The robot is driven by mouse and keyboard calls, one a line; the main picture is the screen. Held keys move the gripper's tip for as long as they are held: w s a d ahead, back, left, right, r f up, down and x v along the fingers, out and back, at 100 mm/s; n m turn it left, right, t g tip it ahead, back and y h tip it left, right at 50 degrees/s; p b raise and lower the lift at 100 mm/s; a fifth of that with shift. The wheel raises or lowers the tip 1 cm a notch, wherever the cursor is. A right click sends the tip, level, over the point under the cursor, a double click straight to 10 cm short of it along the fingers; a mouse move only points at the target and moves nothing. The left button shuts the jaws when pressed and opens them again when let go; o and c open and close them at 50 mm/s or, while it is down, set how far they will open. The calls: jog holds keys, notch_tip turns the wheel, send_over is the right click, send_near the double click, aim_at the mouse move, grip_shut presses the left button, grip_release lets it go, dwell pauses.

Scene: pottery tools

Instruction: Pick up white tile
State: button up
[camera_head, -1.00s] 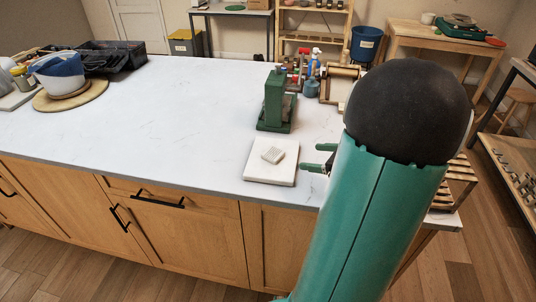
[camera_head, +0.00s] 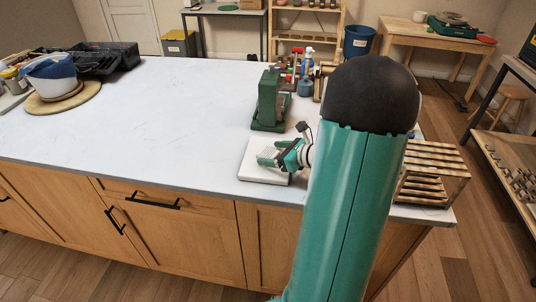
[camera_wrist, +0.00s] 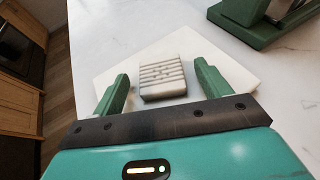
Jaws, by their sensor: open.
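The white tile (camera_wrist: 162,76), small, square and ridged, lies on a larger white slab (camera_wrist: 120,72) in the wrist view. In the head view my gripper (camera_head: 268,158) is over the white slab (camera_head: 258,174) and hides most or all of the tile. In the wrist view my gripper (camera_wrist: 160,92) is open, with one green finger on each side of the tile's near part. The fingers look apart from the tile; their height above the slab is hard to tell.
A green press-like tool (camera_head: 270,100) stands just behind the slab. Bottles and small tools (camera_head: 305,75) are behind it. A slatted wooden rack (camera_head: 432,172) is at the right.

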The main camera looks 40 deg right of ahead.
jog(key=shift+w+f, duration=0.15)
jog(key=shift+w, duration=0.15)
jog(key=c, duration=1.2)
